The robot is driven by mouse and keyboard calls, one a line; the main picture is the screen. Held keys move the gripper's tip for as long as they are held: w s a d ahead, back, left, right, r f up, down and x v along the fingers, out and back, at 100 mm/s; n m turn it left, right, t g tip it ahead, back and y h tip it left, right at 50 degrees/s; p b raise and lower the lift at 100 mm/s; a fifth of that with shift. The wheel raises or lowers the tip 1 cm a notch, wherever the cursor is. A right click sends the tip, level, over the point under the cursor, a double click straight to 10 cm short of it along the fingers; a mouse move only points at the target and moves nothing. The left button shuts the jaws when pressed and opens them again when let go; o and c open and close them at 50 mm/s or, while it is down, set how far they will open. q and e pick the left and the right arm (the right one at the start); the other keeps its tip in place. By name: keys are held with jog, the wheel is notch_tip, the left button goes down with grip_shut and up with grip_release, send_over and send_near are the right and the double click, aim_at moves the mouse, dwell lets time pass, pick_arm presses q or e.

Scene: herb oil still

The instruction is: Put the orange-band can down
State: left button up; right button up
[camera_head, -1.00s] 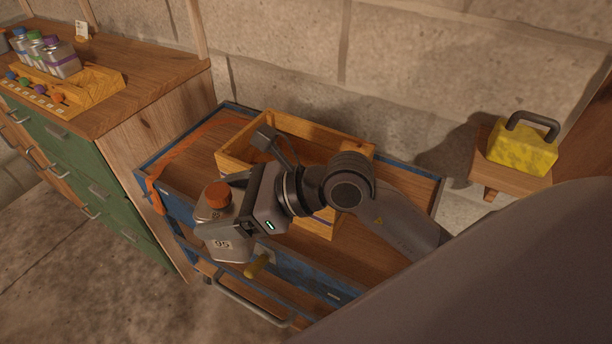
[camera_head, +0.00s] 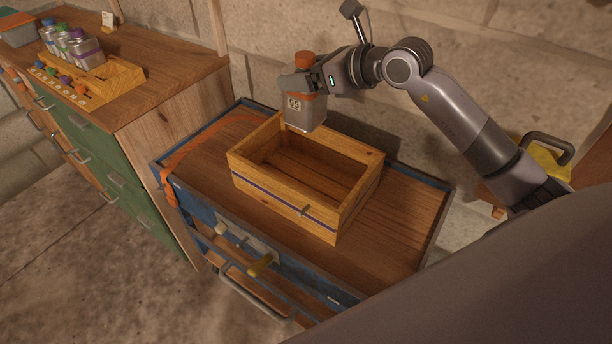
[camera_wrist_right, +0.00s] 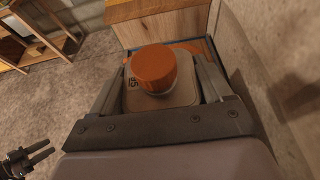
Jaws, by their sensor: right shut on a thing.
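My right gripper (camera_head: 298,84) is shut on the orange-band can (camera_head: 306,113), a grey metal can with an orange cap and a small number label. The can hangs roughly upright in the air, in front of the wall, and overlaps the back left part of the wooden crate in the head view. Its exact height is hard to judge. The right wrist view shows the orange cap (camera_wrist_right: 154,69) from above, with the can between the two fingers. My left gripper (camera_wrist_right: 28,160) shows small at the lower left there, its fingers apart and empty.
The empty wooden crate (camera_head: 272,192) stands on a blue-edged cart top (camera_head: 405,220), with bare wood around it. An orange strap (camera_head: 205,143) lies at the left. A green-drawer cabinet at left carries several cans and a yellow rack (camera_head: 122,78). A yellow weight (camera_head: 548,160) is at right.

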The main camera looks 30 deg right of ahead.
notch_tip(320, 180, down, 20)
jog(key=b, duration=0.2)
jog(key=shift+r, duration=0.25)
jog(key=shift+f, duration=0.1)
jog(key=o, duration=1.1)
jog(key=shift+d+f, duration=0.1)
jog(key=shift+f, duration=0.1)
jog(key=o, duration=0.3)
jog(key=shift+o, duration=0.2)
jog(key=shift+r, duration=0.15)
jog(key=p+v, duration=0.1)
jog(key=v, duration=1.1)
